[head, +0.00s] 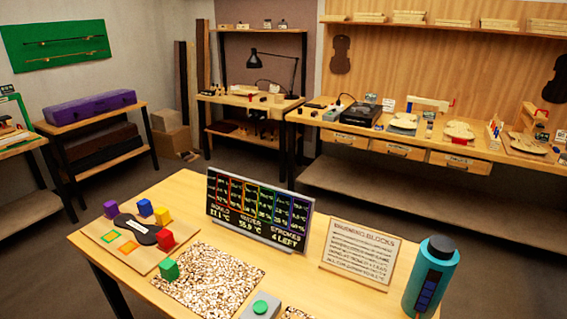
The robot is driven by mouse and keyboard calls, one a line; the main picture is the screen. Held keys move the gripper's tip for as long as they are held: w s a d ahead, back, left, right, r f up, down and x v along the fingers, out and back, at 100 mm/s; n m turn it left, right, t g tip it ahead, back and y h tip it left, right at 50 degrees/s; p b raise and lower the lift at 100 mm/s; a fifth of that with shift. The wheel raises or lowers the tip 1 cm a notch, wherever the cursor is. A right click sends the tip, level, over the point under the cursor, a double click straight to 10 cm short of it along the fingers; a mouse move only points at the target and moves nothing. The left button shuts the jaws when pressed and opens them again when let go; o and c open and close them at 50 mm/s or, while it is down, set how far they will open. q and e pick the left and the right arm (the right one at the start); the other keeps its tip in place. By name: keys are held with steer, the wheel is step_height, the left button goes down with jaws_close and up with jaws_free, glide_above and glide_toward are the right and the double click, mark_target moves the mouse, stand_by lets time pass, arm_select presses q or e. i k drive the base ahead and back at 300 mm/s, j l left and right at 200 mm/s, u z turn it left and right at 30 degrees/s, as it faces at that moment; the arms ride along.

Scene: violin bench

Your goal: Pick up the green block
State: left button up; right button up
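The green block (169,269) sits at the front right corner of a wooden board (150,258), beside a patch of pale speckled chips (212,276). I cannot tell if it rests on the board or on the chips. A red block (165,239), a yellow block (162,216), a blue block (145,208) and a purple block (111,208) stand around a black violin-shaped piece on the board. Neither of my grippers shows in the head view.
The blocks' table (304,282) also carries a dark display panel (258,209), a text sign (358,254), a teal cylinder (431,278) and a green button on a grey base (260,307). Workbenches stand behind.

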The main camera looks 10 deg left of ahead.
mark_target(169, 268)
steer(key=u, duration=1.25)
